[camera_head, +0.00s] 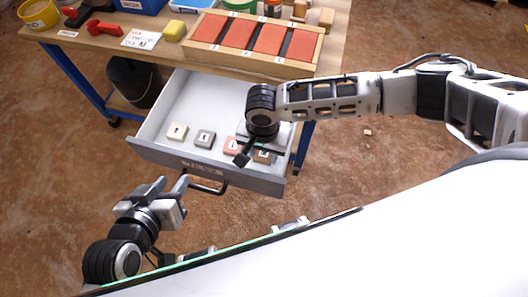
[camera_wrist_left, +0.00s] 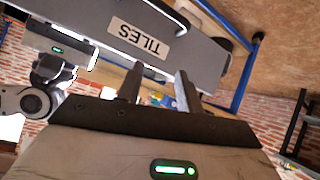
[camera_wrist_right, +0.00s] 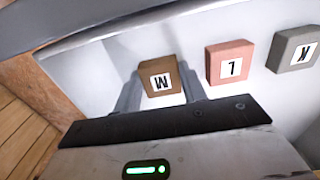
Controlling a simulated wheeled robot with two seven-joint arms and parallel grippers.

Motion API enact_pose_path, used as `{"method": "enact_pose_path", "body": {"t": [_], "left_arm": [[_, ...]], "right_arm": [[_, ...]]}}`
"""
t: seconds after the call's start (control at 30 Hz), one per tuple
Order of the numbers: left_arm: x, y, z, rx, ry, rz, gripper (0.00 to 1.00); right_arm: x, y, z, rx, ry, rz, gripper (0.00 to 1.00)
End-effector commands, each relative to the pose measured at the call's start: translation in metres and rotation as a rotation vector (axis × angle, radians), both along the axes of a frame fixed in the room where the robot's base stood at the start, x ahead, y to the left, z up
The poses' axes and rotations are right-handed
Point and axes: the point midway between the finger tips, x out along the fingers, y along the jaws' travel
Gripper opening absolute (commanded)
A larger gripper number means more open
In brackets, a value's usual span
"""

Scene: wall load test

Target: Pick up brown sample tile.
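The brown sample tile (camera_wrist_right: 159,76) lies in the open drawer (camera_head: 165,146), its white label marked M. In the head view the brown tile (camera_head: 263,156) is partly covered by my right gripper. My right gripper (camera_wrist_right: 159,90) is open and over the drawer, pointing down. In the right wrist view its two fingers stand on either side of the brown tile; I cannot tell whether they touch it. My left gripper (camera_head: 171,185) is open and empty, in front of the drawer near its handle (camera_head: 207,187). The drawer's TILES label (camera_wrist_left: 138,38) shows in the left wrist view.
A pink tile (camera_wrist_right: 230,62) and a grey tile (camera_wrist_right: 294,49) lie beside the brown one, with a cream tile (camera_head: 177,132) further left. The drawer's side wall is close to the right gripper. The workbench (camera_head: 100,42) above holds a wooden tray (camera_head: 190,47) with red blocks.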

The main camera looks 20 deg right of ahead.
Motion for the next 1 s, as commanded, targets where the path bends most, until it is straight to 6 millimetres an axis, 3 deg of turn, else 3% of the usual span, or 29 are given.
{"method": "enact_pose_path", "body": {"t": [0.27, 0.47, 0.6, 0.9, 1.0], "left_arm": [[0.000, 0.001, 0.003, 0.000, -0.005, 0.003, 0.36], [0.000, 0.004, 0.012, 0.004, -0.017, 0.010, 0.36], [-0.001, 0.008, 0.029, 0.011, -0.041, 0.023, 0.36], [-0.005, 0.018, 0.078, 0.012, -0.127, 0.059, 0.36], [-0.007, 0.020, 0.087, 0.012, -0.147, 0.070, 0.36]], "right_arm": [[0.000, 0.000, 0.001, 0.000, 0.000, 0.000, 0.18], [0.000, 0.000, 0.014, 0.001, 0.001, -0.001, 0.18], [0.000, 0.000, 0.038, 0.002, 0.000, -0.002, 0.18], [-0.036, 0.038, 0.096, 0.005, 0.002, 0.003, 0.18], [-0.051, 0.053, 0.103, 0.005, 0.004, 0.004, 0.18]]}}
